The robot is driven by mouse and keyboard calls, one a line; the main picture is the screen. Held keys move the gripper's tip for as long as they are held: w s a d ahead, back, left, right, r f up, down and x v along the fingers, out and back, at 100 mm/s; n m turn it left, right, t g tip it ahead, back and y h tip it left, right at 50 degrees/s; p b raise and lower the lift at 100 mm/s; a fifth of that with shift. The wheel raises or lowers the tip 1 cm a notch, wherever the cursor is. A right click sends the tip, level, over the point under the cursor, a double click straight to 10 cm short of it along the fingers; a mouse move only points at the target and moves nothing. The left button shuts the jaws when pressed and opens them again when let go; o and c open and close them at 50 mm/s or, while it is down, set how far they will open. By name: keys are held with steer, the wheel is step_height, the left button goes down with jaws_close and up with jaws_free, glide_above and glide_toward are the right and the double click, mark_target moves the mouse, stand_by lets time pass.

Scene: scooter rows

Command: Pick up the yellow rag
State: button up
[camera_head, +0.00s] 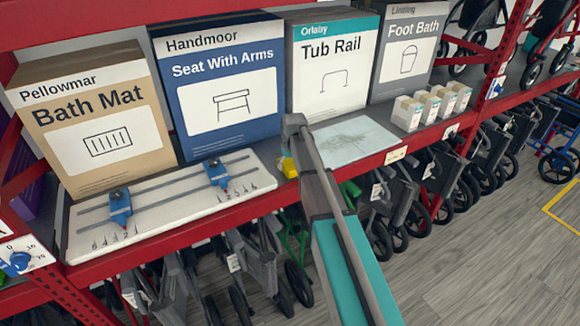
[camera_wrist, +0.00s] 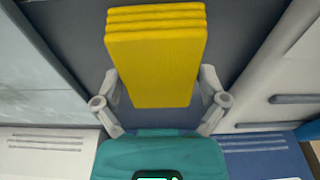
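The yellow rag (camera_wrist: 155,68) is a folded, layered block in the wrist view, straight ahead of my gripper. My gripper (camera_wrist: 160,78) has its two grey fingers spread wide, one on each side of the rag. The fingertips are close to the rag's sides; I cannot tell whether they touch it. In the head view only a small part of the yellow rag (camera_head: 288,167) shows at the shelf's front edge, beside my gripper (camera_head: 291,150). My arm hides the rest.
A white board with blue sliders (camera_head: 88,240) lies left of the rag, and a pale mat (camera_head: 352,142) lies right. Behind stand boxes, including Seat With Arms (camera_head: 220,90) and Tub Rail (camera_head: 333,70). Several small boxes (camera_head: 430,105) stand further right. The red shelf edge (camera_head: 400,155) runs in front.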

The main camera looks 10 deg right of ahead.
steer(key=shift+c, duration=0.4)
steer(key=shift+r, duration=0.1)
step_height(320, 180, up, 3)
steer(key=p, duration=0.3)
steer(key=shift+f, duration=0.2)
steer(key=s+r+p, duration=0.1)
steer(key=r+p, duration=0.1)
steer(key=s+a+r+p, duration=0.1)
steer(key=s+r+p, duration=0.3)
steer(key=shift+a+r+p, duration=0.15)
steer(key=shift+r+p, duration=0.15)
steer(key=shift+r, duration=0.05)
steer(key=s+a+r+p, duration=0.2)
steer(key=s+r+p, duration=0.1)
steer(key=s, duration=0.5)
steer(key=shift+s+a+r, duration=0.15)
steer(key=shift+s+r, duration=0.1)
